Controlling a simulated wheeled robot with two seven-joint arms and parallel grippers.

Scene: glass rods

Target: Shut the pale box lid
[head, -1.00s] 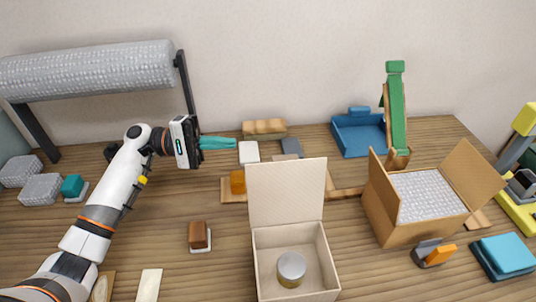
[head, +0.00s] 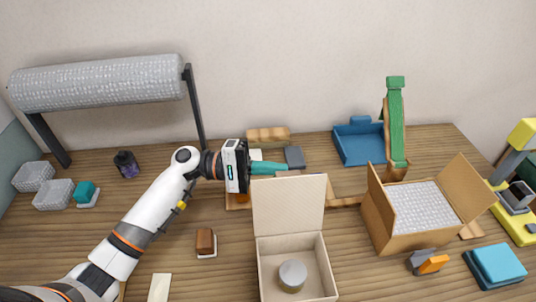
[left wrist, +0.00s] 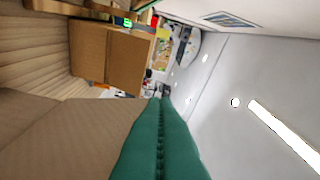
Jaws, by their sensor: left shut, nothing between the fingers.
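The pale box (head: 263,270) stands open at the front middle of the table in the head view. Its lid (head: 288,204) stands about upright at the box's far edge. A round tin with a grey top (head: 292,275) sits inside the box. My left gripper (head: 286,167) is shut and empty, with its teal fingers just behind and above the lid's top left edge. In the left wrist view, the shut fingers (left wrist: 160,125) point past a pale brown panel at the lower left, perhaps the lid. I cannot tell whether they touch it. My right gripper is in neither view.
An open cardboard box (head: 405,242) with bubble wrap stands to the right. A blue tray (head: 359,144) and a green-topped dispenser (head: 396,120) are behind it. A brown block (head: 205,241) lies left of the pale box. A bubble-wrap roll (head: 100,83) hangs at the back left.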

